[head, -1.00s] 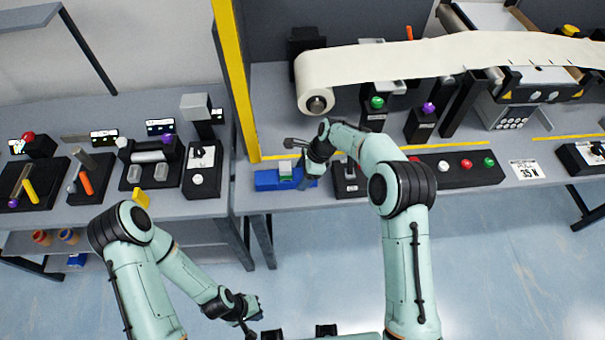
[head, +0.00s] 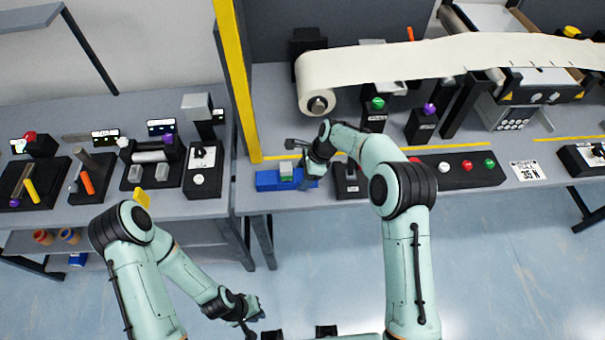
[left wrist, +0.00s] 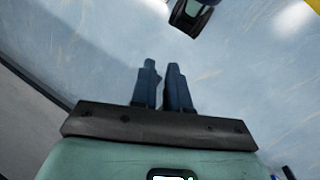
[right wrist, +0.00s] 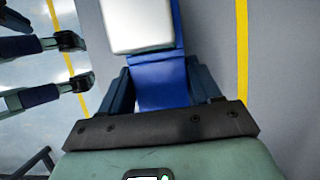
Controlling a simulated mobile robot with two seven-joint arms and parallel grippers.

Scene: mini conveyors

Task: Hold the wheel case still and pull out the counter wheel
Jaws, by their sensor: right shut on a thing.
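The blue case (head: 267,181), which I take for the wheel case, lies at the front left corner of the right-hand bench. My right gripper (head: 308,181) is shut on the right end of the case. In the right wrist view the blue body (right wrist: 162,82) fills the space between the fingers (right wrist: 163,95), with the pale top beyond. My left gripper (head: 254,311) is low over the floor, empty, its fingers (left wrist: 163,80) almost together.
A black lever box (head: 350,182) stands just right of my right gripper. A yellow post (head: 235,80) rises behind the case. The left-hand bench (head: 120,212) holds several black fixtures. The floor between is clear.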

